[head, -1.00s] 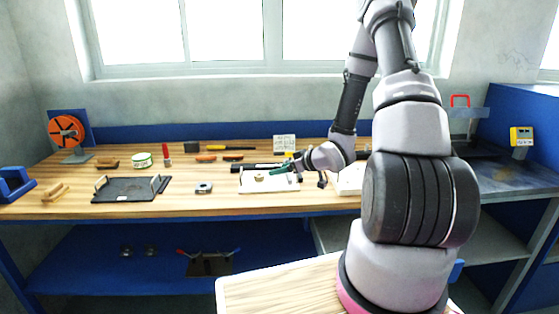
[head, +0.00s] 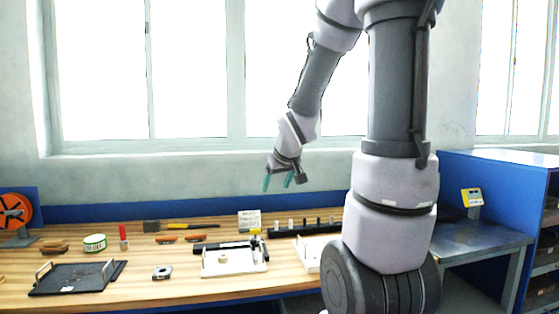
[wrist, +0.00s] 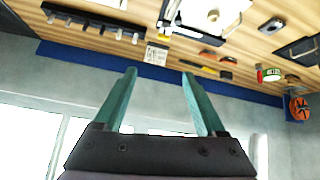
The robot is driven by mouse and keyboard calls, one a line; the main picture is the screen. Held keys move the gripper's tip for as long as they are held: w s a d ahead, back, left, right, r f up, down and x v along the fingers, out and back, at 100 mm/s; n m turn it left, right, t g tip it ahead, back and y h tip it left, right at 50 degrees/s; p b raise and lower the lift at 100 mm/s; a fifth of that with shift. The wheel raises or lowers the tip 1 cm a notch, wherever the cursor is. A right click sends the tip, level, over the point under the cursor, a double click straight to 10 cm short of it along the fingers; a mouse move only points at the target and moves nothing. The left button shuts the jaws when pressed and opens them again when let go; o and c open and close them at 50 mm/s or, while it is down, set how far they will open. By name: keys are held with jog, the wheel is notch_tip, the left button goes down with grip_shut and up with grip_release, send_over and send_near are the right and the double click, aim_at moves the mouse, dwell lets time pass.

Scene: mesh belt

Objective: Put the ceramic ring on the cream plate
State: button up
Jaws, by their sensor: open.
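A small tan ring-like piece (head: 222,258), which looks like the ceramic ring, sits on the left part of a whitish plate (head: 240,269) on the workbench. I cannot tell for sure whether this is the cream plate; another pale plate (head: 310,262) lies to its right, partly hidden by my arm. My gripper (head: 277,182) is raised well above the bench, in front of the window wall, open and empty. In the wrist view its two green fingers (wrist: 158,75) stand apart with nothing between them. The whitish plate shows partly at the top there (wrist: 226,11).
A dark tray (head: 75,279) with handles and a metal block (head: 162,272) lie left on the bench. A black rack (head: 300,229) with several pegs and a small sign (head: 249,221) stand behind the plates. Bare wood lies between the block and the whitish plate.

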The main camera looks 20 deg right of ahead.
jog(key=s+a+r+m+y, duration=0.1)
jog(key=s+a+r, duration=0.1)
jog(key=s, duration=0.4)
jog(key=s+a+r+m+g+y, duration=0.1)
jog(key=s+a+r+m, duration=0.1)
jog(key=s+r, duration=0.3)
jog(key=s+a+r+m+y, duration=0.1)
jog(key=s+a+r, duration=0.2)
jog(key=s, duration=0.5)
jog(key=shift+a+r, duration=0.15)
jog(key=shift+a, duration=0.05)
